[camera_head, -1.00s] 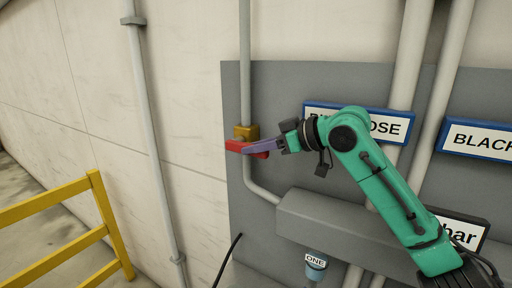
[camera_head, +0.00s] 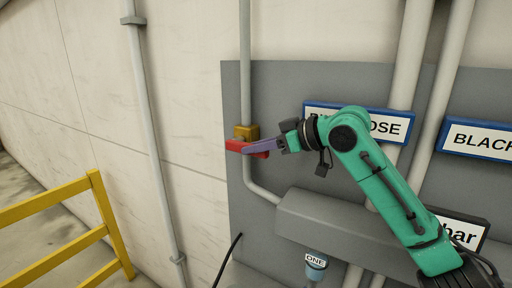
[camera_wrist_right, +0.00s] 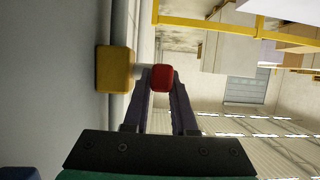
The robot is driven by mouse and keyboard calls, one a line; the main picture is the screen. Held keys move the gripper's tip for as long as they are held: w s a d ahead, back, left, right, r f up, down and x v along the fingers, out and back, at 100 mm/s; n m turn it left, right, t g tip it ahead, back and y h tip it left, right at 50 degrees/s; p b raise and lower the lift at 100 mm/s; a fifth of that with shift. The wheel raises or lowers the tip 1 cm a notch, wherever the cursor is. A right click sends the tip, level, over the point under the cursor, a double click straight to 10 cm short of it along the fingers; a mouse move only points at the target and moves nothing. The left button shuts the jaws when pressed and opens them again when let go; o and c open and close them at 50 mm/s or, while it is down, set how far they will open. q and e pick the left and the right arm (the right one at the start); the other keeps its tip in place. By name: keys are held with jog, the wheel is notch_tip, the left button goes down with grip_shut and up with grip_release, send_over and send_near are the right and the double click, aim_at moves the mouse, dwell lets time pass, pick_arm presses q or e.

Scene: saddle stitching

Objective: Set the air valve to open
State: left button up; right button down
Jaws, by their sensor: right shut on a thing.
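The air valve has a yellow body (camera_head: 246,131) on a thin grey vertical pipe and a red handle (camera_head: 236,146) lying roughly crosswise to that pipe. My right gripper (camera_head: 262,149) reaches in from the right with its purple fingers at the handle. In the right wrist view the red handle (camera_wrist_right: 162,78) sits between the fingertips of my right gripper (camera_wrist_right: 162,92), which is shut on it. The yellow body (camera_wrist_right: 114,68) stands just left of the fingers there. My left gripper is not in view.
The valve pipe (camera_head: 245,85) runs down a grey wall panel (camera_head: 285,85) and bends right into a grey box (camera_head: 340,222). Blue-framed signs (camera_head: 480,138) hang on the right. A yellow railing (camera_head: 50,200) stands at the left.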

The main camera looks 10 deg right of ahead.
aim_at(255, 156)
jog(key=shift+f, duration=0.25)
notch_tip(255, 156, down, 3)
jog(key=t+y+b, duration=0.2)
jog(key=y+b, duration=0.1)
jog(key=b, duration=0.6)
jog(key=shift+r, duration=0.1)
jog(key=shift+r+b, duration=0.1)
jog(key=shift+b, duration=0.2)
jog(key=shift+r, duration=0.25)
jog(key=c, duration=0.7)
grip_release()
jog(key=shift+w, duration=0.1)
